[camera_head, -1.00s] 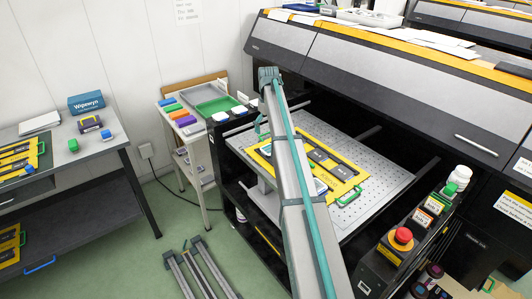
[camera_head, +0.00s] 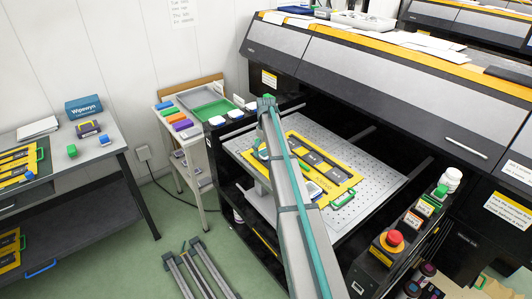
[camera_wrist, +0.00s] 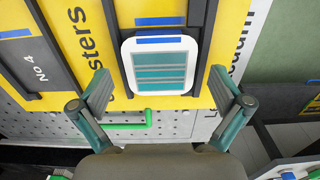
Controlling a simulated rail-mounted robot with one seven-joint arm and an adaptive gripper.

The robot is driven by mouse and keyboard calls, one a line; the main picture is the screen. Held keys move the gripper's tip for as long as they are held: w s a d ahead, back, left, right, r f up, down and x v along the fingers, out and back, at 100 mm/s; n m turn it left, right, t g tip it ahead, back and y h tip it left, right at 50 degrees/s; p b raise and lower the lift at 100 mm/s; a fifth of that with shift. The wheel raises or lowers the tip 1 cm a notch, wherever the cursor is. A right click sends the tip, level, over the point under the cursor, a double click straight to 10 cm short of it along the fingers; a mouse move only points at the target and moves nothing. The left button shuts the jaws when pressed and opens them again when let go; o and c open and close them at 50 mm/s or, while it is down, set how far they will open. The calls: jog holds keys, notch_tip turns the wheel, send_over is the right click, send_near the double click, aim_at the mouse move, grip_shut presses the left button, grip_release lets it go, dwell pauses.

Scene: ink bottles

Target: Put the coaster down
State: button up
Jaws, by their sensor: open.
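The coaster (camera_wrist: 160,66) is a white rounded square with a teal striped print. In the wrist view it lies on the yellow jig (camera_wrist: 75,62), over one of its dark slots; I cannot tell whether it is fully seated. My gripper (camera_wrist: 163,90) is open, with one finger apart from the coaster on each side. In the head view a small part of the coaster (camera_head: 314,190) shows beside my arm, on the jig (camera_head: 338,165). My arm hides the gripper there.
The jig lies on the perforated printer bed (camera_head: 374,192), with a green handle (camera_wrist: 125,119) at its edge. The printer hood (camera_head: 370,75) overhangs the back. A red stop button (camera_head: 394,238) and several small bottles stand at right.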

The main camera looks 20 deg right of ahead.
jog(key=shift+f, duration=0.3)
jog(key=c, duration=1.4)
jog(key=shift+o, duration=0.2)
jog(key=shift+r, duration=0.1)
